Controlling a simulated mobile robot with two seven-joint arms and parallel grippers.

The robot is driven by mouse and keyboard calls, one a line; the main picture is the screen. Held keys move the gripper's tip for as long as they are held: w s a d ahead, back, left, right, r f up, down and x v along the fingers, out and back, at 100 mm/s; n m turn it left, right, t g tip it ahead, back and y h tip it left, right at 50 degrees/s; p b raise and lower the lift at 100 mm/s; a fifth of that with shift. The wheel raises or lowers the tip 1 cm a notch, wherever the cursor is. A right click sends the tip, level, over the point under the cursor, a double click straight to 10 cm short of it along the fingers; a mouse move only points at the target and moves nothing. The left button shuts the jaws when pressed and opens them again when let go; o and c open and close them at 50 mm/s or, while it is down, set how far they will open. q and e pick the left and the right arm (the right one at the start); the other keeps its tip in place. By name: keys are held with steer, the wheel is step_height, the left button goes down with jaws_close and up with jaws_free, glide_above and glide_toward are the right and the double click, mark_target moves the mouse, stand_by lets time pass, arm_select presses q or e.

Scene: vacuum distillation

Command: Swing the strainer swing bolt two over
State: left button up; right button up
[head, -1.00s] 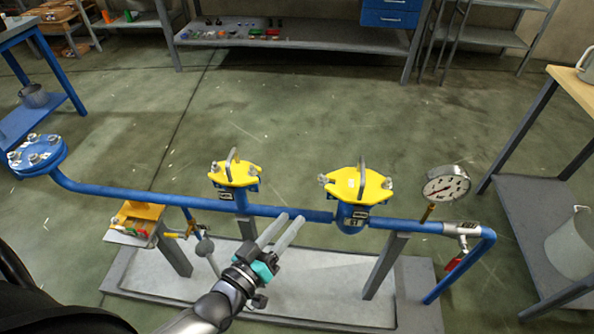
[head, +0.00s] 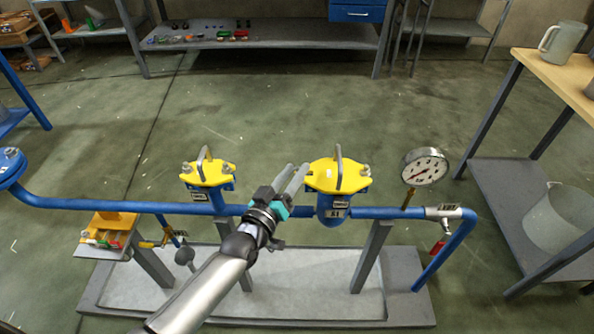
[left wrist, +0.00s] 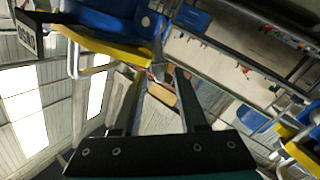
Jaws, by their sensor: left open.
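Two blue strainer pots with yellow lids sit on the blue pipe: the right strainer (head: 336,205) has a yellow lid (head: 325,180) with an upright grey handle, and the left strainer (head: 208,174) is similar. A swing bolt (head: 365,171) shows at the right side of the right lid. The bolt on its left side is mostly hidden by my fingers in the head view. My left gripper (head: 297,172) is open and empty, with its fingertips at the left edge of the right lid. In the left wrist view the yellow lid (left wrist: 108,46) lies above my spread fingers (left wrist: 155,85).
A pressure gauge (head: 424,167) stands on the pipe to the right. A valve with a red handle (head: 437,247) hangs nearby. A small tray (head: 104,248) is at the left. A wooden-topped bench (head: 560,75) stands at the right. The floor behind the pipe is clear.

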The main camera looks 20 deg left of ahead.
arm_select(q)
steer(key=shift+w+d, duration=0.15)
steer(key=shift+w, duration=0.75)
steer(key=shift+c, duration=0.2)
jaws_close()
